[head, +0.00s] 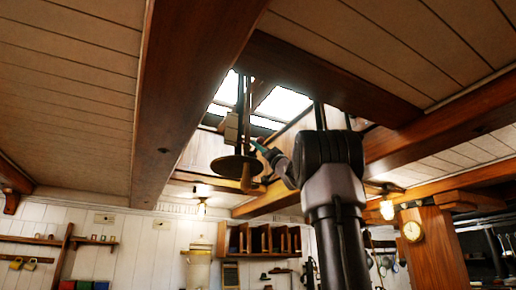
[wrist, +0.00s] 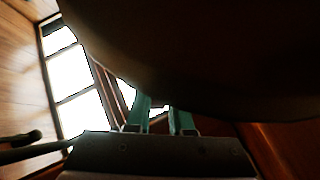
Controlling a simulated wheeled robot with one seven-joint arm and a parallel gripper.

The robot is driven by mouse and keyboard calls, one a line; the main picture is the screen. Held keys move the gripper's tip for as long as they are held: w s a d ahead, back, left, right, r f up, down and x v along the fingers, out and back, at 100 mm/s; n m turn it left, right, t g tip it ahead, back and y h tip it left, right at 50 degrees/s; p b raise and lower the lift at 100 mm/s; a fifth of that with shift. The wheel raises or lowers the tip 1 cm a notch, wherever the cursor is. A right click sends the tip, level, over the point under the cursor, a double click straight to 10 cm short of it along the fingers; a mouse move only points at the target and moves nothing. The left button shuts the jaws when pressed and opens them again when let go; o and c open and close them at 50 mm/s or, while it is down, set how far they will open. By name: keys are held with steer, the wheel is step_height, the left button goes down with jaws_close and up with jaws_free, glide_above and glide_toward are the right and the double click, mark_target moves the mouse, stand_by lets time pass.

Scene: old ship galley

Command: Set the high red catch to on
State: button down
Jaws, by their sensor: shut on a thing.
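I cannot make out a red catch in either view. My gripper (head: 258,146) is raised to the skylight opening, its teal fingers beside a hanging round metal disc (head: 228,165) and a brownish piece at the disc's right edge. In the wrist view, the teal fingers of my gripper (wrist: 161,112) stand a little apart. Their tips run up behind a large dark rounded surface (wrist: 190,50) that fills the upper part of that view. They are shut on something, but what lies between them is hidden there.
A bright skylight (head: 285,104) opens between heavy wooden beams (head: 195,90). Dark upright rods hold the disc below it. A wooden shelf rack (head: 262,238) and a lit wall lamp (head: 200,205) are on the far wall. A post with a round gauge (head: 412,231) stands at right.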

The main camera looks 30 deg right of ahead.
stand_by(0.4)
steer(key=m+t+h, duration=0.1)
steer(key=m+h, duration=0.1)
steer(key=shift+f+m+h, duration=0.1)
steer(key=shift+m+h, duration=0.2)
steer(key=shift+m, duration=0.1)
steer(key=shift+d+f+m+t+h, duration=0.15)
steer(key=shift+m+t+h, duration=0.15)
steer(key=shift+m+h, duration=0.5)
steer(key=shift+d+r+m+t+h, duration=0.15)
steer(key=shift+m+t+h, duration=0.15)
steer(key=shift+m+h, duration=0.5)
steer(key=shift+d+f+m+t+h, duration=0.15)
steer(key=shift+m+t+h, duration=0.15)
steer(key=shift+m+h, duration=0.5)
steer(key=c, duration=0.8)
jaws_free()
steer(key=a+v, duration=0.1)
steer(key=v, duration=0.9)
steer(key=shift+s+d+f, duration=0.25)
steer(key=shift+d+f, duration=0.05)
steer(key=shift+d, duration=0.2)
